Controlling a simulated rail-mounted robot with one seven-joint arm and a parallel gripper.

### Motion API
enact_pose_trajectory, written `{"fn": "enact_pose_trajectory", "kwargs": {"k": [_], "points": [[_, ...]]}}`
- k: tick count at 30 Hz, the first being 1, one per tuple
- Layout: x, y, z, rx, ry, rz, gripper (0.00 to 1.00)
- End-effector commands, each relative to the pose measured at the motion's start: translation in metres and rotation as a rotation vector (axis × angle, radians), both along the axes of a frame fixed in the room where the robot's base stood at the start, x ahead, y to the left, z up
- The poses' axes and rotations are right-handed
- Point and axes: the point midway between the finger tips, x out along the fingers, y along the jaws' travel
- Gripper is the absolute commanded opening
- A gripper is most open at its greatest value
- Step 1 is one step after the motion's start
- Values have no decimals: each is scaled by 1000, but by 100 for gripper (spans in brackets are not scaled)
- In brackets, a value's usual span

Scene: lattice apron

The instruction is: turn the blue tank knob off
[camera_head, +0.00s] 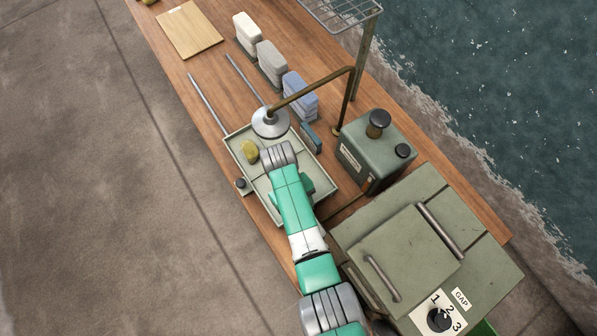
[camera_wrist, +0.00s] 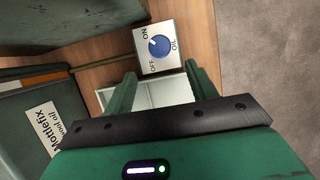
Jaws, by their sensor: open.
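The blue tank knob (camera_wrist: 159,46) sits on a white plate (camera_wrist: 178,60) lettered ON, OFF and OIL in the wrist view. A pale mark on the knob appears to lie toward the ON side, but it is small. My gripper (camera_wrist: 160,72) is open and empty, its two green fingers apart, with the knob just past the fingertips and not between them.
A green box (camera_head: 400,250) with a numbered GAP dial stands at the lower right.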

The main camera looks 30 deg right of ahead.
Motion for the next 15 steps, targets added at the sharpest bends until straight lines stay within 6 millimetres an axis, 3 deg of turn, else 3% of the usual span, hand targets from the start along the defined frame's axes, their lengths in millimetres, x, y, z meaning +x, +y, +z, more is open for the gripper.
{"fn": "enact_pose_trajectory", "kwargs": {"k": [5, 15], "points": [[-5, 0, -5, 2, 12, 0, 57], [-26, -4, -61, 1, 9, -1, 57]]}}
